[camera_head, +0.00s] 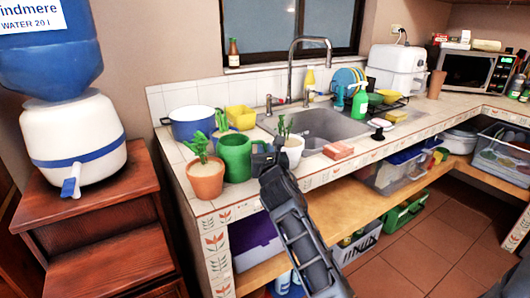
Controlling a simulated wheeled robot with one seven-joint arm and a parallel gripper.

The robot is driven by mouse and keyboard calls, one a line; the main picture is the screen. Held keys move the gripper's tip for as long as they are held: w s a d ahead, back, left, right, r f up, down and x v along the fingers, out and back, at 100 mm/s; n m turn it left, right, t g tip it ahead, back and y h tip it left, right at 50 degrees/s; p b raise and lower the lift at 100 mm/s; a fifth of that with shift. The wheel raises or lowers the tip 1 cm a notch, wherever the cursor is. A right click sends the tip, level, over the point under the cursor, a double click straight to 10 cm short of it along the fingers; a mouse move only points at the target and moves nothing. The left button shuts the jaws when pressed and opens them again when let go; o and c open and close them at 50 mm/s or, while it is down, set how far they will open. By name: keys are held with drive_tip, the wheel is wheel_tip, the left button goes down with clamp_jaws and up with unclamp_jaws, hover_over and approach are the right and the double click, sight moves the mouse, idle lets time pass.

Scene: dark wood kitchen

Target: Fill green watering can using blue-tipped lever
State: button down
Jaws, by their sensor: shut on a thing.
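The green watering can (235,157) stands upright on the tiled counter near its front left corner. My gripper (262,152) is at the can's right side and is shut on it, probably at the handle; my arm hides the exact contact. The white water dispenser (75,130) with a blue band stands on a wooden cabinet at the far left, a blue bottle (55,60) upside down on top. Its blue-tipped lever (70,186) sticks out low at the front.
A terracotta pot (205,183) with a plant stands left of the can, and a white plant pot (292,152) right of it. A blue pot (190,124) and yellow container (240,118) are behind. The wooden cabinet (95,225) is left of the counter (250,192).

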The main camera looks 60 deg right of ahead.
drive_tip(key=shift+f, duration=0.1)
drive_tip(key=c, duration=1.4)
unclamp_jaws()
drive_tip(key=shift+o, duration=0.2)
drive_tip(key=shift+a, duration=0.1)
drive_tip(key=v, duration=1.2)
drive_tip(key=shift+b, duration=0.4)
